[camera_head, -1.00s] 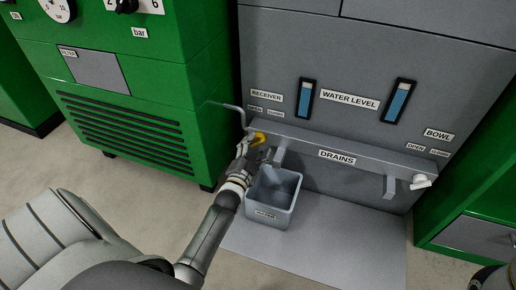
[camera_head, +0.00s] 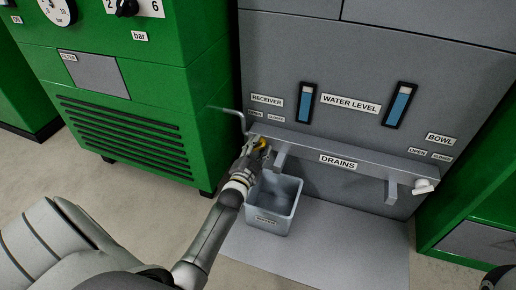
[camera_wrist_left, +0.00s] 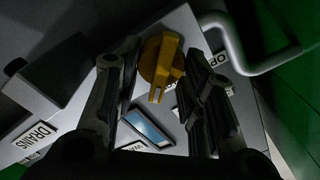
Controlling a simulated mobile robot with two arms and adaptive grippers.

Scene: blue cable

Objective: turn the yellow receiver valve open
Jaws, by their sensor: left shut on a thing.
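The yellow receiver valve (camera_head: 263,144) sits at the left end of the grey drains ledge, under the receiver label (camera_head: 267,101). My left gripper (camera_head: 256,149) is at the valve and partly hides it in the head view. In the left wrist view the yellow valve handle (camera_wrist_left: 162,62) lies between the two dark fingers of my left gripper (camera_wrist_left: 160,72), which is shut on it. The small open and closed labels (camera_head: 265,116) are above the valve. A dark part at the head view's bottom right corner may be my right arm; its fingers cannot be made out.
A grey water bucket (camera_head: 274,205) stands on the floor mat just below the ledge (camera_head: 365,164). A bent grey pipe (camera_head: 236,111) is close to the valve on the left. The green cabinet (camera_head: 185,140) stands left of my arm. A white bowl valve (camera_head: 424,187) is at the right end.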

